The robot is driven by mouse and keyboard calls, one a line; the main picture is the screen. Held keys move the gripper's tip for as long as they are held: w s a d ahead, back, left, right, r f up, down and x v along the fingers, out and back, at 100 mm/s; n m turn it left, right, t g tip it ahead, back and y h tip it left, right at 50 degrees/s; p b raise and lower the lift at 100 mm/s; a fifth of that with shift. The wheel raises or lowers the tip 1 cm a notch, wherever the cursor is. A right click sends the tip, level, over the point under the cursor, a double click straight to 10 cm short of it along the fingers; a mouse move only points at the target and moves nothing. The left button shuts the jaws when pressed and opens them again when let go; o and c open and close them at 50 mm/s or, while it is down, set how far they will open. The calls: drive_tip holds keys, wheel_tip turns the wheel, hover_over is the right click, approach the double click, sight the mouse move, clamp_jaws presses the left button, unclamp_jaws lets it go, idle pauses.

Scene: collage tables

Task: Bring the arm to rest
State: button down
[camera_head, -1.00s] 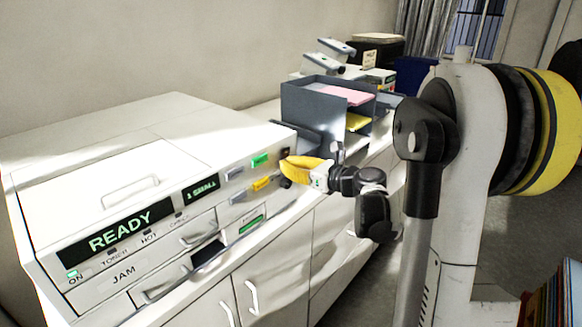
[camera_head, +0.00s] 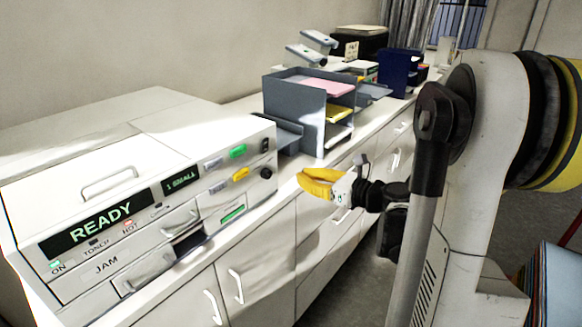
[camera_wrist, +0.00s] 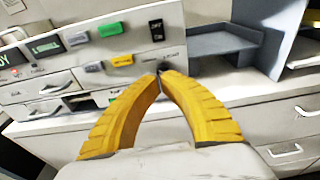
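My arm is stretched out in front of a cabinet row, with my gripper (camera_head: 302,180) a little to the right of the white copier (camera_head: 140,220). The yellow fingers meet at their tips in the wrist view (camera_wrist: 161,76), with nothing between them. The gripper is apart from the copier's button panel. A black rocker switch (camera_wrist: 156,29) shows on the panel beyond the fingertips; it also shows in the head view (camera_head: 265,144). The copier display reads READY.
A grey tray stack (camera_head: 293,112) with pink and yellow paper stands right of the copier. White cabinets (camera_head: 270,260) run below the counter. A dark blue bin (camera_head: 397,72) stands farther back. Colourful upright sheets (camera_head: 558,285) are at the lower right.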

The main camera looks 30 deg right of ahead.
drive_tip(key=shift+s+f, duration=0.15)
drive_tip(key=shift+s, duration=0.2)
drive_tip(key=shift+d, duration=0.1)
drive_tip(key=s+a+f+n+g+b, duration=0.1)
drive_tip(key=s+a+f+n+g, duration=0.15)
drive_tip(key=a+n, duration=0.5)
drive_tip(key=s+a+f+n+g+b, duration=0.1)
drive_tip(key=s+a+n+g, duration=0.25)
drive_tip(key=a+n, duration=0.45)
drive_tip(key=s+a+f+n+g+h, duration=0.1)
drive_tip(key=s+a+n+h, duration=0.1)
drive_tip(key=s+n, duration=0.4)
drive_tip(key=s+a+f+n+g+h, duration=0.1)
drive_tip(key=s+a+n+h, duration=0.1)
drive_tip(key=s+n, duration=0.4)
drive_tip(key=n+h, duration=0.1)
drive_tip(key=n, duration=0.3)
drive_tip(key=shift+s+a+h+b, duration=0.3)
drive_tip(key=shift+s+a+b, duration=0.05)
drive_tip(key=shift+a+b, duration=0.05)
drive_tip(key=shift+n, duration=0.25)
